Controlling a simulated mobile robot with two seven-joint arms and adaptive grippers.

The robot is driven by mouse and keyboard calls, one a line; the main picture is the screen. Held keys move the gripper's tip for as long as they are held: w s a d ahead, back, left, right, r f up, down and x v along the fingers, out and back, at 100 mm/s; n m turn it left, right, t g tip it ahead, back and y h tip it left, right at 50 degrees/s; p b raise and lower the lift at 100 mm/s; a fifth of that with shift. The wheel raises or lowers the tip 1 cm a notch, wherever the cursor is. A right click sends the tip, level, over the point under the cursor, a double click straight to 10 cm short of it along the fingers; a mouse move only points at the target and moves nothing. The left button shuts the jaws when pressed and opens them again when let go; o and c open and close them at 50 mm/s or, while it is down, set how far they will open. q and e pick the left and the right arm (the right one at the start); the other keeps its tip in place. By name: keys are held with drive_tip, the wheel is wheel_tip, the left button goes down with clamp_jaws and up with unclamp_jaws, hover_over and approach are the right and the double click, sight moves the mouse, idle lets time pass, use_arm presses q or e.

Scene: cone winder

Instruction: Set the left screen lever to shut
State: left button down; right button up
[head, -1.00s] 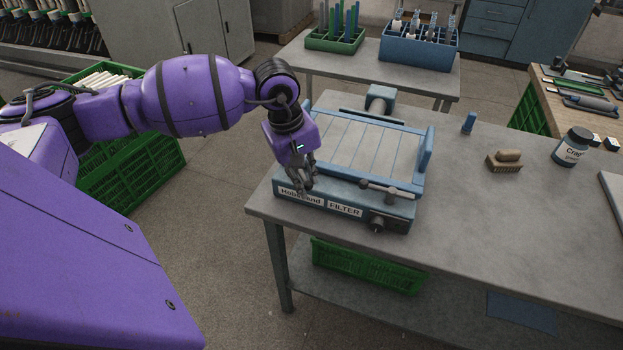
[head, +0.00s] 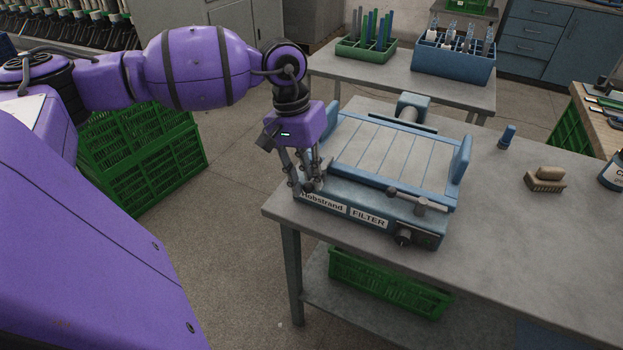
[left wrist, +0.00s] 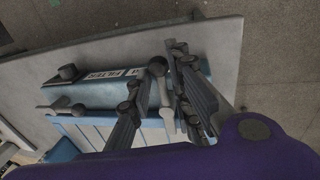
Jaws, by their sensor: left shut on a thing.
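The blue filter unit (head: 372,208) with a pale slatted screen (head: 395,150) stands on the grey table. My left gripper (head: 310,188) is at the unit's front left corner, pointing down. In the left wrist view its fingers (left wrist: 158,82) are shut on the left screen lever (left wrist: 166,112), a pale bar with a dark round knob. There the bar points across the unit, from the front edge toward the screen. In the head view the fingers mostly hide this lever. The right lever (head: 420,201) lies along the front edge. My right gripper is not in view.
A dark knob (head: 403,237) sticks out of the unit's front. A brush (head: 545,180) and a small blue object (head: 507,137) stand on the table (head: 490,260) to the right, with bare tabletop between. Green crates (head: 150,165) stand on the floor at left.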

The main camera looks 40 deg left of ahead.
use_arm(q)
drive_tip(key=shift+w+a+r, duration=0.2)
drive_tip(key=shift+a, duration=0.05)
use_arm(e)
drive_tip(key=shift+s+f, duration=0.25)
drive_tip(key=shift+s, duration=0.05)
use_arm(q)
drive_tip(key=c, duration=1.9)
unclamp_jaws()
drive_tip(key=shift+o, duration=0.5)
drive_tip(key=shift+s+a+f, duration=0.1)
drive_tip(key=shift+f, duration=0.05)
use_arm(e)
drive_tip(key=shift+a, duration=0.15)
use_arm(q)
wheel_tip(320, 180, up, 12)
drive_tip(key=a, duration=0.2)
drive_tip(key=shift+s, duration=0.25)
drive_tip(key=shift+a+f, duration=0.1)
drive_tip(key=shift+f, duration=0.05)
